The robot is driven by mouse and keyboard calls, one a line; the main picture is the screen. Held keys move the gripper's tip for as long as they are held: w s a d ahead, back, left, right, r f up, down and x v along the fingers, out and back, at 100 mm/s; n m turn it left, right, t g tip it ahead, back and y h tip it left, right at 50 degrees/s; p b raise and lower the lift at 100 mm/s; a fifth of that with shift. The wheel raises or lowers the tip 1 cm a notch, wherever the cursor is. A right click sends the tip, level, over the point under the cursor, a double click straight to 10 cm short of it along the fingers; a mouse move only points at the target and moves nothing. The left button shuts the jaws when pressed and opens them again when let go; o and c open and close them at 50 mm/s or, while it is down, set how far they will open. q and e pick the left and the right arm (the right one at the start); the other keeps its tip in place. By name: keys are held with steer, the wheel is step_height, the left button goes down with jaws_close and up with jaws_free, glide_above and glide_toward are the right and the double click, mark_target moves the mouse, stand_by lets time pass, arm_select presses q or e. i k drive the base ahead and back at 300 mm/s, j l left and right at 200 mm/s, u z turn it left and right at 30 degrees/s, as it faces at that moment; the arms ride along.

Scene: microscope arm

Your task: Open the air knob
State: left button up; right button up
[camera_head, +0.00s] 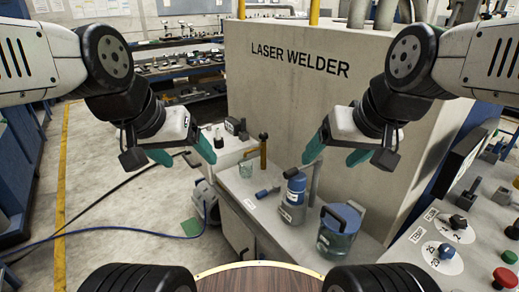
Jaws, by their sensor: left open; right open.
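The upper knob (457,221) has a dial marked with small numbers and a label too small to read surely. The lower knob (447,250) is beside a label that seems to read TEMP. I cannot tell for sure which is the air knob. My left gripper (183,154) is open and empty, raised left of the small bench. My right gripper (335,154) is open and empty in front of the laser welder, up and left of the knobs, apart from them.
A red button (505,278) and a green button (510,257) are on the same panel. The laser welder (290,90) stands behind. Cables cross the floor at left.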

mark_target(264, 136)
steer(key=i+j+u, duration=0.45)
steer(key=i+j, duration=0.3)
steer(key=i, duration=0.1)
